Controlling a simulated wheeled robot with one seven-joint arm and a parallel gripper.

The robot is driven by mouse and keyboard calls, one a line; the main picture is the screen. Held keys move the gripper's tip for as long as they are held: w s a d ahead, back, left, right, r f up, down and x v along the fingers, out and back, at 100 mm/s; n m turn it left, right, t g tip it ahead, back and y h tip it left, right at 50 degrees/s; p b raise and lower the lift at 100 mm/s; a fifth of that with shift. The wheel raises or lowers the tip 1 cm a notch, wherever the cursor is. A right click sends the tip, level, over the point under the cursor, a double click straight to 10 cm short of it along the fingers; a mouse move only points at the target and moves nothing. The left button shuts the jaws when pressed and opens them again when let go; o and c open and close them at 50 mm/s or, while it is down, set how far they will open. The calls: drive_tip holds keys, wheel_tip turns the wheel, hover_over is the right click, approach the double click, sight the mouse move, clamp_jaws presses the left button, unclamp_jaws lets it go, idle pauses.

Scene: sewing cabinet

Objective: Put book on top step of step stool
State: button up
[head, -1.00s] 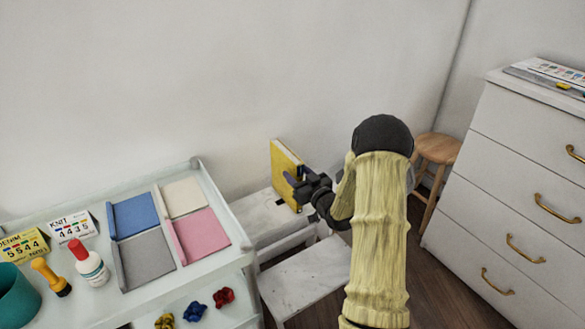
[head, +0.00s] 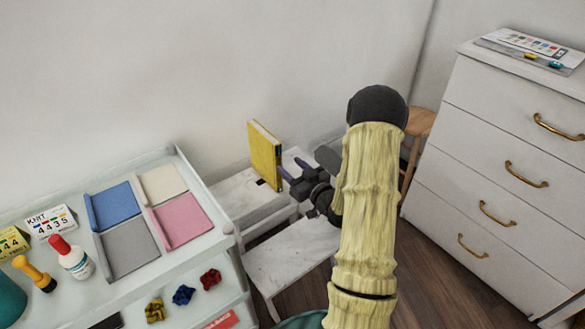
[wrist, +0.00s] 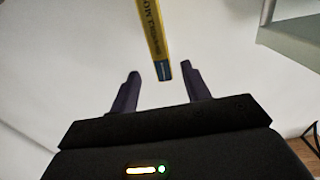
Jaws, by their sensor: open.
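A yellow book (head: 264,155) stands upright on the top step (head: 237,196) of the white step stool, close to the wall. Its spine (wrist: 152,35) shows in the wrist view, ahead of and between my two fingers. My gripper (head: 293,170) is open, just right of the book in the head view. In the wrist view the fingers (wrist: 160,75) are spread, with the spine's lower end near the fingertip line and a gap on each side. The lower step (head: 295,252) of the stool is bare.
A white cart (head: 228,226) with fabric squares, bottles and number cards stands left of the stool. A wooden round stool (head: 420,121) and a white dresser (head: 490,150) stand at the right. Dark floor is clear before the dresser.

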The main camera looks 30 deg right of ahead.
drive_tip(key=shift+w+a, duration=0.1)
drive_tip(key=s+a+r+m+g+h, duration=0.1)
drive_tip(key=s+a+r+g, duration=0.1)
drive_tip(key=s+a+g, duration=0.5)
drive_tip(key=s+a+r+m+g+h, duration=0.1)
drive_tip(key=s+a+r+g+h, duration=0.1)
drive_tip(key=s+a+g, duration=0.6)
drive_tip(key=s, duration=0.6)
drive_tip(key=shift+s, duration=0.4)
drive_tip(key=shift+a+r, duration=0.1)
drive_tip(key=shift+r, duration=0.1)
drive_tip(key=w+p+v, duration=0.2)
drive_tip(key=p+v, duration=0.9)
drive_tip(key=p, duration=0.1)
drive_tip(key=w+r+p+v, duration=0.1)
drive_tip(key=w+p+v, duration=0.2)
drive_tip(key=p+v, duration=0.9)
drive_tip(key=w+a+p+v, duration=0.1)
drive_tip(key=w+p+v, duration=0.1)
drive_tip(key=p+v, duration=0.9)
drive_tip(key=shift+w+r+p, duration=0.3)
drive_tip(key=shift+r+p, duration=0.15)
drive_tip(key=shift+r, duration=0.35)
